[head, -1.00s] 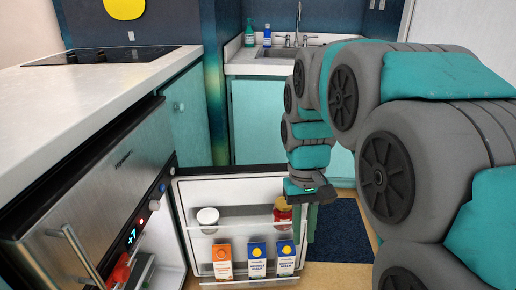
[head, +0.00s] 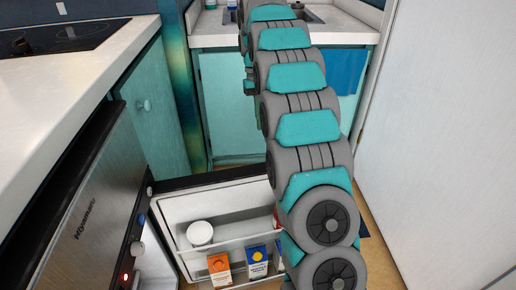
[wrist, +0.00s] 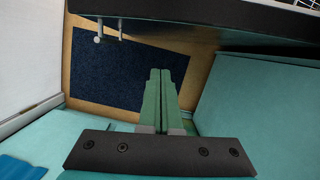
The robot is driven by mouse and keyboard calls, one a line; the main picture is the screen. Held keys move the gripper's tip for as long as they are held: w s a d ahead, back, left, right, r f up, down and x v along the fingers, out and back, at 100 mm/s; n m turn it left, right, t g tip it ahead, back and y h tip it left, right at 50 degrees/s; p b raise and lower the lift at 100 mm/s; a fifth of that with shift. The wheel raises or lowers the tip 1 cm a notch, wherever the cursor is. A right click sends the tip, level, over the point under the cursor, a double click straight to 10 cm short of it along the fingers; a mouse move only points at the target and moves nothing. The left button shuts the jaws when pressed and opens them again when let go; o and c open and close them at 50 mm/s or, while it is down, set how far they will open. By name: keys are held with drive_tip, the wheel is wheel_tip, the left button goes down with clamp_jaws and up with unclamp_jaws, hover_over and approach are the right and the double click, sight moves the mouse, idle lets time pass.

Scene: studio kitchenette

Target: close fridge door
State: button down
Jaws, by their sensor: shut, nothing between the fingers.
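The fridge door (head: 170,207) stands open in the head view, its white inner side and shelves facing me.
A white tub (head: 200,233), an orange carton (head: 219,268) and a blue carton (head: 257,261) stand in the door shelves. Teal sink cabinets (head: 225,105) are behind the door. A white wall (head: 440,130) bounds the right. A dark blue rug (wrist: 110,75) lies on the floor.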

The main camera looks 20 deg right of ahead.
drive_tip(key=s+f+b, duration=0.1)
drive_tip(key=s+f, duration=0.5)
drive_tip(key=f, duration=0.3)
drive_tip(key=shift+a+f, duration=0.3)
drive_tip(key=shift+s, duration=0.1)
idle(0.5)
